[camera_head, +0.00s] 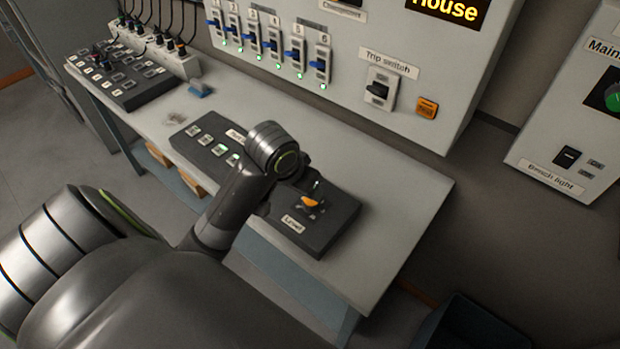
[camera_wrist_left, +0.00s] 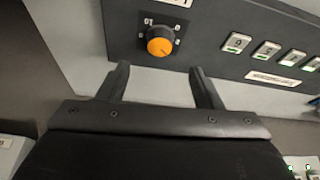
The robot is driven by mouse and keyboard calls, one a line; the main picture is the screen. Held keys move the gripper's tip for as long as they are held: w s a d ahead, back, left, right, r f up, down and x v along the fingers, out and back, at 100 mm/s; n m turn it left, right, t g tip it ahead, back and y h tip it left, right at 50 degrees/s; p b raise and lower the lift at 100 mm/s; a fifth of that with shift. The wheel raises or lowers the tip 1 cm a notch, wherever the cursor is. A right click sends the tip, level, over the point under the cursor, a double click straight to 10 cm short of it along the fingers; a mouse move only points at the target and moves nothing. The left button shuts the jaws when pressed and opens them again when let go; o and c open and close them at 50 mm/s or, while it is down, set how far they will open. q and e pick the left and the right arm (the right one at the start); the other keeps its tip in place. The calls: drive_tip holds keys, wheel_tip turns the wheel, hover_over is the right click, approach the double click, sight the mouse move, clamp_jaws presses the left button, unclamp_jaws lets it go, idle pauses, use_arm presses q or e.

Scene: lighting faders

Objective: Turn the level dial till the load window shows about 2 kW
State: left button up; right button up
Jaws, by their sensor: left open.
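The level dial (camera_head: 311,201) is an orange knob on the right end of a dark control box (camera_head: 340,226), behind a "Level" label (camera_head: 293,224). My left arm reaches over the box and partly hides it. In the left wrist view the orange dial (camera_wrist_left: 160,40) has a pointer mark and stands beyond my left gripper (camera_wrist_left: 160,70). The two fingers are apart, one to each side of the dial's line, with nothing between them. They look short of the knob. No kW reading shows; a dark display (camera_head: 447,10) with amber "House" text is cut off at the top.
Lit buttons (camera_head: 220,150) line the box's left part. A fader panel (camera_head: 270,45) with blue handles, a trip switch (camera_head: 379,90) and an orange button (camera_head: 427,107) stand behind. Another button console (camera_head: 118,75) sits far left. The bench (camera_head: 400,190) right of the box is clear.

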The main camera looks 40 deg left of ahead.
use_arm(q)
drive_tip(key=b, duration=0.2)
hover_over(309, 202)
drive_tip(key=s, duration=0.2)
drive_tip(key=f, duration=0.4)
drive_tip(key=shift+w+f, duration=0.15)
drive_tip(key=shift+w, duration=0.1)
drive_tip(key=x, duration=0.3)
drive_tip(key=shift+w+f, duration=0.2)
drive_tip(key=shift+f, duration=0.05)
drive_tip(key=shift+w+f, duration=0.25)
drive_tip(key=shift+f, duration=0.3)
